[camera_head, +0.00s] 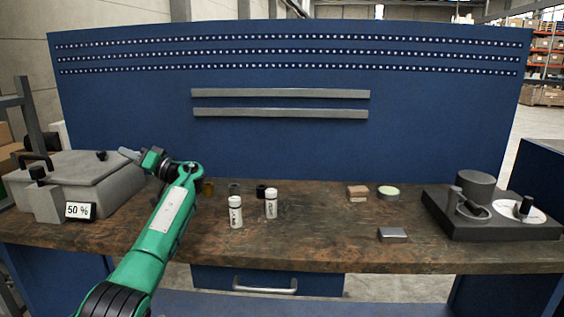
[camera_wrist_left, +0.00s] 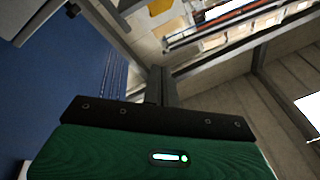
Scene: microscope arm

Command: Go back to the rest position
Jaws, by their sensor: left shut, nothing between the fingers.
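My left gripper (camera_head: 128,154) is at the end of the green arm in the head view, raised over the left part of the bench and pointing left toward the grey lidded box. Its fingers are together with nothing between them. In the left wrist view the shut dark fingers (camera_wrist_left: 162,86) point up the picture, toward the wall and ceiling. My right gripper does not show in either view.
The grey box (camera_head: 85,180) with a "50 %" display stands at the left of the brown bench (camera_head: 330,240). Two white bottles (camera_head: 235,212) stand mid-bench. Small blocks (camera_head: 357,192) and a dark device (camera_head: 490,215) are to the right. A blue panel (camera_head: 280,145) rises behind.

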